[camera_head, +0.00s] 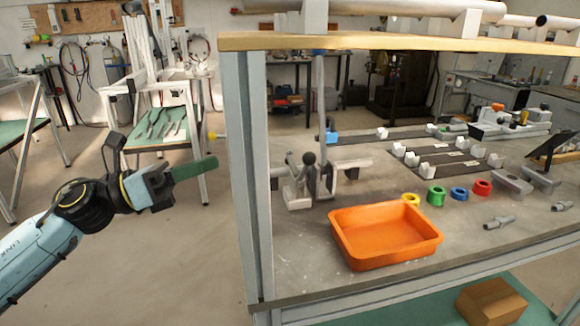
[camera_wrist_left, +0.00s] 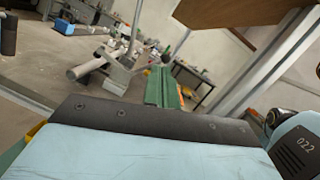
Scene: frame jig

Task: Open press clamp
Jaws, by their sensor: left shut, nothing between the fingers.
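A grey metal clamp device (camera_head: 298,192) stands at the left end of the bench. It has upright levers with dark ball knobs, one of them a black ball (camera_head: 309,158). I take it to be the press clamp; whether it is open or closed is unclear. My left gripper (camera_head: 208,164) is outside the bench, left of its front post, with its green fingers shut and empty. The fingers point right, toward the post, and are apart from the clamp. My right gripper is not in view.
A grey post (camera_head: 247,170) stands between my left gripper and the clamp. A wooden-edged shelf (camera_head: 400,42) runs above the bench. An orange tray (camera_head: 343,252), coloured rings including a green one (camera_head: 436,196), and grey blocks lie right of the clamp. Open floor surrounds my left arm.

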